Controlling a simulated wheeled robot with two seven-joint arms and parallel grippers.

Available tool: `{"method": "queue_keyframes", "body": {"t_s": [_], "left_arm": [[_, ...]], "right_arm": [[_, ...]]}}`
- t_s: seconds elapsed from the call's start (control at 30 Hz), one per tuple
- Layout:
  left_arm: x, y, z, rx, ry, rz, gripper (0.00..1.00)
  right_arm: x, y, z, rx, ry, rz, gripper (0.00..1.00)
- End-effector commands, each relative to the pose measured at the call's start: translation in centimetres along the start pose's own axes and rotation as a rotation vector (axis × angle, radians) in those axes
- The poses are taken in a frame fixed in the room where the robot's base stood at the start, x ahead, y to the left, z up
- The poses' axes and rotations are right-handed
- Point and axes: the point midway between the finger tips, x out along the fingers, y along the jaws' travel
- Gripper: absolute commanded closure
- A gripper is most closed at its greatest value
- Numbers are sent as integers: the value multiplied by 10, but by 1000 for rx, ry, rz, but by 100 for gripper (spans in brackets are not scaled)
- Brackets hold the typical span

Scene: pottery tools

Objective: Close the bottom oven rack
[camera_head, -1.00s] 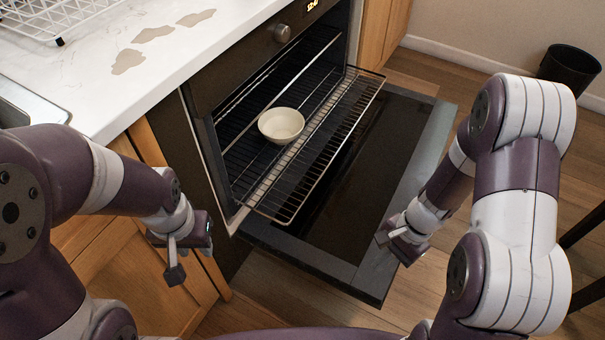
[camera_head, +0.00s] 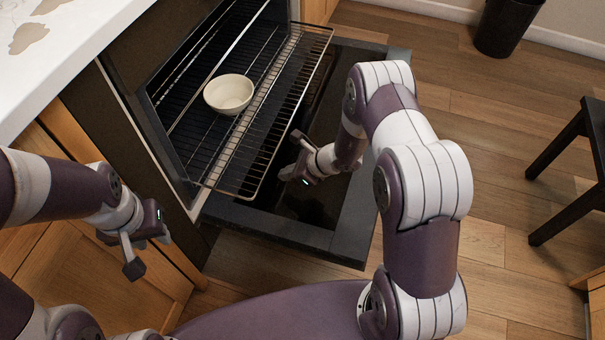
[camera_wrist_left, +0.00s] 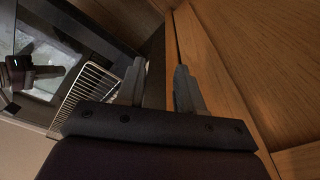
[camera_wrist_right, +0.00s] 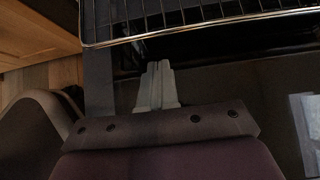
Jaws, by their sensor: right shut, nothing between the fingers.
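A wire oven rack (camera_head: 270,127) is slid out of the oven, over the lowered oven door (camera_head: 330,215). A cream bowl (camera_head: 228,94) sits upright on wire racking further in. My right gripper (camera_head: 297,138) is shut and empty, just outside the rack's front edge and above the door. In the right wrist view its closed fingers (camera_wrist_right: 157,68) point towards the rack's front bar (camera_wrist_right: 205,29); whether they touch it is unclear. My left gripper (camera_head: 150,252) is open and empty, in front of the cabinet left of the oven. The rack also shows in the left wrist view (camera_wrist_left: 83,93).
A white countertop (camera_head: 75,50) runs along the left above a wooden cabinet (camera_head: 85,270). A black bin (camera_head: 507,25) and a dark stool (camera_head: 570,170) stand at the right. The wooden floor (camera_head: 500,120) between them is clear.

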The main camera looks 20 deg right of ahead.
Motion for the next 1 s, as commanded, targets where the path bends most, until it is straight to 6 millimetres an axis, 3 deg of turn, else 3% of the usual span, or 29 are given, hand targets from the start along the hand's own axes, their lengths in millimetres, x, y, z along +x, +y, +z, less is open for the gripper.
{"method": "queue_keyframes", "body": {"t_s": [0.23, 0.77, 1.0], "left_arm": [[9, 0, 1, 0, 0, 0, 64], [10, 0, 1, 0, 0, 0, 64], [15, 0, 2, 0, 0, 0, 64]], "right_arm": [[18, -1, 20, -3, -2, -2, 100], [23, -1, 27, -5, -2, -2, 100], [49, 0, 51, -7, -3, 0, 100]]}}
